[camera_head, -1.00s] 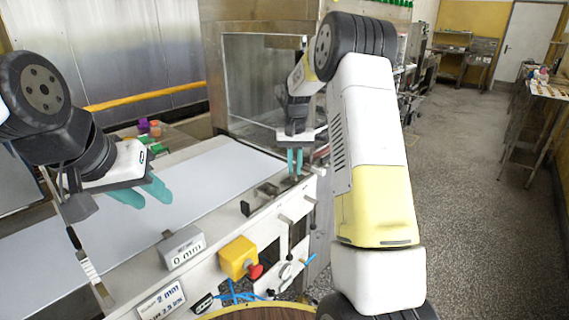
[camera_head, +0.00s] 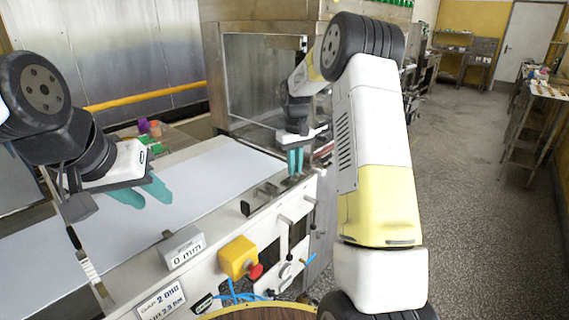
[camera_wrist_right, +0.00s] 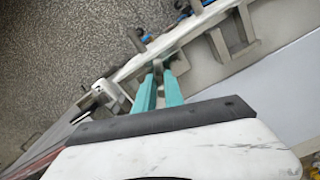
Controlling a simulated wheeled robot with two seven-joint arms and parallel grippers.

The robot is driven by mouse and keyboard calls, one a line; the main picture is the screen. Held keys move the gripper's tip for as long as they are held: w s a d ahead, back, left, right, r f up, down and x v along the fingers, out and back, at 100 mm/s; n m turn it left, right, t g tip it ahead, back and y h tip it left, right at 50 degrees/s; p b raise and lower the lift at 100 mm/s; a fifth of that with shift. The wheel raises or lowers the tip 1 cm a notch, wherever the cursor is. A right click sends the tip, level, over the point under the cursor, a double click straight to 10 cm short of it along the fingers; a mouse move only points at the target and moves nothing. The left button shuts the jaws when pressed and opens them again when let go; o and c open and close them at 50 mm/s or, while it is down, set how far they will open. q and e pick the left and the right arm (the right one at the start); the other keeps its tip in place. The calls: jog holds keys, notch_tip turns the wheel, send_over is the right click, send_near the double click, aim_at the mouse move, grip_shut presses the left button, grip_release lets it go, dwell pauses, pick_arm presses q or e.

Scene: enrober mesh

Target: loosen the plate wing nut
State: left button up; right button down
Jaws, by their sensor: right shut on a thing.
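My right gripper (camera_head: 295,173) points down at the far end of the machine's front rail, beside the grey metal bracket parts. Its two teal fingers are close together, shut on the plate wing nut, which their tips hide. In the right wrist view the fingertips (camera_wrist_right: 164,68) meet at the rail next to a grey bracket (camera_wrist_right: 230,40); the nut cannot be made out there either. My left gripper (camera_head: 143,194) hangs above the pale belt (camera_head: 215,178) at the left, its two teal fingers apart and empty.
A yellow box with a red button (camera_head: 240,259) and a grey display block reading 0 mm (camera_head: 183,248) sit along the machine's front. A gap sign (camera_head: 161,302) is below. A clear-walled housing (camera_head: 262,80) stands behind my right gripper. Open floor (camera_head: 470,200) lies at right.

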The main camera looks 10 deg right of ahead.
jog(key=shift+n, duration=2.1)
jog(key=c, duration=1.5)
grip_release()
jog(key=shift+r, duration=3.9)
